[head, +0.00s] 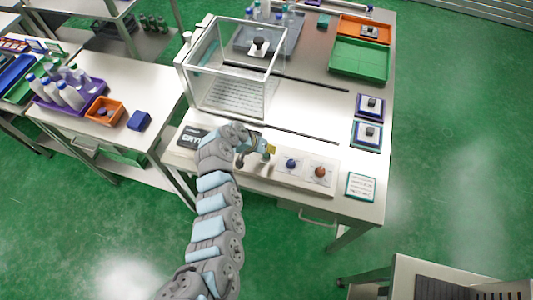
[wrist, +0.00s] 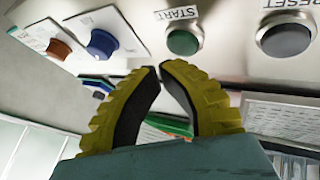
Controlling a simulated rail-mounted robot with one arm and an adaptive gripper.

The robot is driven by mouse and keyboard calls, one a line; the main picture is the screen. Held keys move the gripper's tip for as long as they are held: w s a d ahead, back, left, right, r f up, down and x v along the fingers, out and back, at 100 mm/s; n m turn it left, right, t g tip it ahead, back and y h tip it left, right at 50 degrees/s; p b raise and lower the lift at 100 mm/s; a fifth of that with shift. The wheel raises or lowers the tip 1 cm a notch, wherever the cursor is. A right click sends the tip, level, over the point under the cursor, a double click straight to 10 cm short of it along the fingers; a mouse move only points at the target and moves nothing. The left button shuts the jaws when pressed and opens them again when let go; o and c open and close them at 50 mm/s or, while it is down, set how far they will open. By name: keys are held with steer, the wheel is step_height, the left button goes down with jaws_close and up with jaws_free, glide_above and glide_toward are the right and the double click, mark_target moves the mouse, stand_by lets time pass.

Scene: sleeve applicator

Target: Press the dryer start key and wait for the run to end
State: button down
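The start key is a round green button (wrist: 183,42) in a metal ring, with a START label above it in the wrist view. My gripper (wrist: 161,68) has yellow ribbed fingers with dark pads. Its tips are close together with nothing between them, just below and left of the green button in the picture. I cannot tell the remaining distance to the button. In the head view my gripper (head: 268,149) is over the front control panel (head: 255,178). The dryer label (head: 190,137) is at the panel's left end. My arm hides part of the panel.
A dark grey RESET button (wrist: 286,40) sits right of START. A blue knob (head: 291,164) and a brown-red knob (head: 320,172) are on the panel's right. A clear box (head: 235,75) stands behind the panel. A framed card (head: 360,187) lies at the bench's right front.

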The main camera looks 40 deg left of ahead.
steer(key=shift+r, duration=0.1)
steer(key=shift+r+p, duration=1.05)
steer(key=shift+r, duration=1.35)
steer(key=shift+w, duration=0.1)
